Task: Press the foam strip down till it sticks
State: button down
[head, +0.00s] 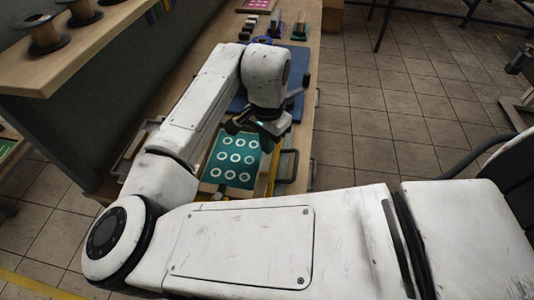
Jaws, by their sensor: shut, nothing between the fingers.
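My gripper (270,138) hangs from the end of my arm over the workbench (214,52), pointing down at the right edge of a teal sheet with rows of white rings (232,158). Its fingers are small and dark here; they look shut with nothing held. I cannot make out the foam strip for sure; my gripper and arm cover part of the bench. A narrow yellow strip (275,172) runs along the right side of the teal sheet, below my gripper. I cannot tell whether my fingertips touch anything.
A blue mat (237,104) lies beyond the sheet, partly behind my arm. Small dark blocks and bottles stand at the bench's far end. A shelf (60,65) with spools overhangs at left.

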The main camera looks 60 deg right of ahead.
jog(key=shift+f, duration=0.75)
dwell(1.3)
notch_tip(320, 180, up, 8)
jog(key=p, duration=0.6)
jog(key=shift+r, duration=0.1)
dwell(0.6)
